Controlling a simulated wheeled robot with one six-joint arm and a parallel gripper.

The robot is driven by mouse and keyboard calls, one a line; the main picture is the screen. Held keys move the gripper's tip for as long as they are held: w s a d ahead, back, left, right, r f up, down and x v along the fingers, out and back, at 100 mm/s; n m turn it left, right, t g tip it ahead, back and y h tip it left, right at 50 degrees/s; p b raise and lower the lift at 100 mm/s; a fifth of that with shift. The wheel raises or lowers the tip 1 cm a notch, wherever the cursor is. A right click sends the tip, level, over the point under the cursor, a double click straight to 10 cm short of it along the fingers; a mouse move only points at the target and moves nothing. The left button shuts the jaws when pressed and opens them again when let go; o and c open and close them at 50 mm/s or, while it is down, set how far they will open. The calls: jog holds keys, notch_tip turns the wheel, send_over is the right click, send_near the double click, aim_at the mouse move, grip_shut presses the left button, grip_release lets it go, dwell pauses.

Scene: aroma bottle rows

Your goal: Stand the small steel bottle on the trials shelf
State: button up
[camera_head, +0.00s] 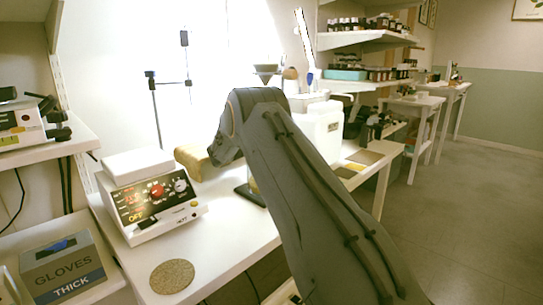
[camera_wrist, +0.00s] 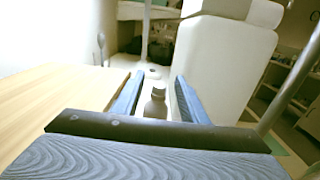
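A small grey bottle (camera_wrist: 155,104) stands upright between the two fingers of my gripper (camera_wrist: 158,86) in the wrist view. The fingers are apart, and a gap shows on each side of the bottle. The bottle's base is hidden by the near part of the gripper. In the head view my arm hides the gripper and the bottle. Shelves with rows of small dark bottles (camera_head: 362,75) are on the back wall; I cannot tell which shelf is the trials shelf.
A large white container (camera_head: 322,128) stands close to the right of my gripper; it also shows in the wrist view (camera_wrist: 222,65). A white device with a red knob (camera_head: 150,195), a round cork mat (camera_head: 172,276) and a gloves box (camera_head: 62,268) are at the left.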

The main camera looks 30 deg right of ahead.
jog(key=shift+c, duration=0.4)
grip_shut()
jog(key=shift+r, duration=0.1)
